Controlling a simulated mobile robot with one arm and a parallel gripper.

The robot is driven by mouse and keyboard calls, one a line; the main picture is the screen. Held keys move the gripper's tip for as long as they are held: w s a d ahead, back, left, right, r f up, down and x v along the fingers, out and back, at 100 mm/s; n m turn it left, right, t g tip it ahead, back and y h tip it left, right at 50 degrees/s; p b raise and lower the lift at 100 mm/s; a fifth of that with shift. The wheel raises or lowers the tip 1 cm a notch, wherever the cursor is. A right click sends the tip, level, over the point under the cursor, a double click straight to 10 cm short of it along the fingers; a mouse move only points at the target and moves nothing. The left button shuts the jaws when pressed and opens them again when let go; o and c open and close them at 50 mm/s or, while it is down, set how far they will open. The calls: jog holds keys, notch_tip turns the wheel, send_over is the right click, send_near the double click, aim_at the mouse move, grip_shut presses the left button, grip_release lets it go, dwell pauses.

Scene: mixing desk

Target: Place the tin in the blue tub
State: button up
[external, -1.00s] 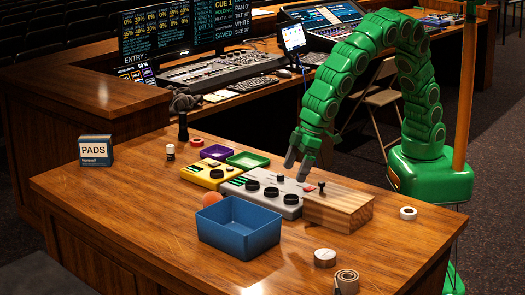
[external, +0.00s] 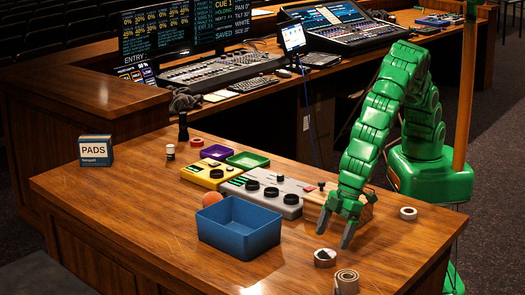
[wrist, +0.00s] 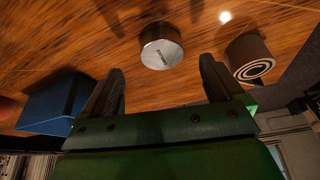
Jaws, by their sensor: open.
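The tin (external: 325,258) is a short, round, silver-grey can standing on the desk, right of the blue tub. It also shows in the wrist view (wrist: 161,54), in line with the gap between my fingers. The blue tub (external: 238,240) is an open rectangular box on the desk and looks empty. Part of it shows at the left of the wrist view (wrist: 48,110). My gripper (external: 335,232) is open and empty, pointing down just behind and above the tin, apart from it. Its two fingers (wrist: 161,72) flank the tin's line in the wrist view.
A brown tape roll (external: 347,281) stands close to the tin, at front right. A wooden block (external: 312,207) is partly hidden behind my gripper. A white roll (external: 408,213) lies farther right. A grey control box (external: 290,202) sits behind the tub. The desk's left front is clear.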

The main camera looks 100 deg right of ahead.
aim_at(326, 254)
jog(key=shift+x, duration=3.05)
jog(key=shift+a, duration=0.2)
jog(key=shift+c, duration=0.2)
jog(key=c, duration=1.2)
jog(key=shift+r, duration=0.15)
